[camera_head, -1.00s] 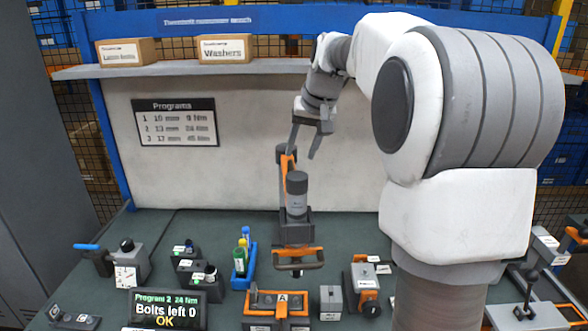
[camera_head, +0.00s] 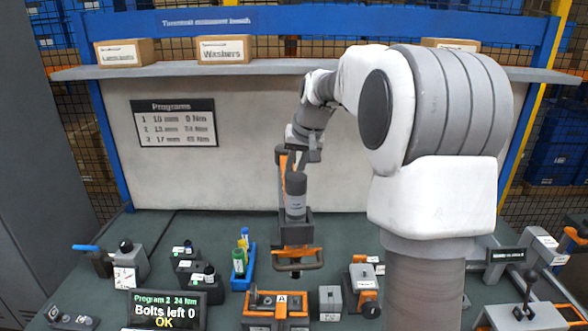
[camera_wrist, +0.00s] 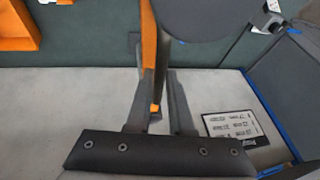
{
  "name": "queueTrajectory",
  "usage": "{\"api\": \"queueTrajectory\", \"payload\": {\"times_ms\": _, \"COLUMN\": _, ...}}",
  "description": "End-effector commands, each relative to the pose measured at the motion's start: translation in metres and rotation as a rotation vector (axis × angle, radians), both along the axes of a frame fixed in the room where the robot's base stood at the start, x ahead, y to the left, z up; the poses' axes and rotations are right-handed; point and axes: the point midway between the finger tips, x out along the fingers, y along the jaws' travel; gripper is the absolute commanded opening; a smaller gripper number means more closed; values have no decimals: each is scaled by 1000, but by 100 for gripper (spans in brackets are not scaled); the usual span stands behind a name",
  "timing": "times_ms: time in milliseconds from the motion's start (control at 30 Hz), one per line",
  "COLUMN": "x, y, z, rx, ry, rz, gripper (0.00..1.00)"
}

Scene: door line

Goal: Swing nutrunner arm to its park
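The nutrunner arm stands over the middle of the bench, with an orange link (camera_head: 283,163), a dark grey cylindrical body (camera_head: 296,205) and an orange handle (camera_head: 298,259) low at its front. My gripper (camera_head: 302,158) is at the top of this arm, pointing down. In the wrist view my gripper (camera_wrist: 163,95) shows two dark fingers apart, with an orange bar (camera_wrist: 149,35) running up by the left finger and partly in the gap. I cannot tell if they touch. The far finger is partly hidden in the head view. No park holder is clearly identifiable.
A display (camera_head: 166,309) reads "Program 2 24 Nm, Bolts left 0, OK". A blue holder (camera_head: 243,270), an orange-and-grey fixture (camera_head: 279,309) and small grey units stand in front. A shelf (camera_head: 280,68) with boxes crosses behind. The bench left of the nutrunner arm has some clear room.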

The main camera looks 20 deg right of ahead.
Motion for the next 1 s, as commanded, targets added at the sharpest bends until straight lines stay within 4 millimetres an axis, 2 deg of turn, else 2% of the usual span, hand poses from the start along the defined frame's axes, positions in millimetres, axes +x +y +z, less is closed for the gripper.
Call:
{"api": "queueTrajectory", "payload": {"times_ms": 33, "x": 0, "y": 0, "z": 0, "rx": 0, "ry": 0, "rz": 0, "gripper": 5}}
{"api": "queueTrajectory", "payload": {"times_ms": 67, "x": 0, "y": 0, "z": 0, "rx": 0, "ry": 0, "rz": 0, "gripper": 0}}
{"api": "queueTrajectory", "payload": {"times_ms": 1000, "x": 0, "y": 0, "z": 1, "rx": 0, "ry": -1, "rz": 0, "gripper": 0}}
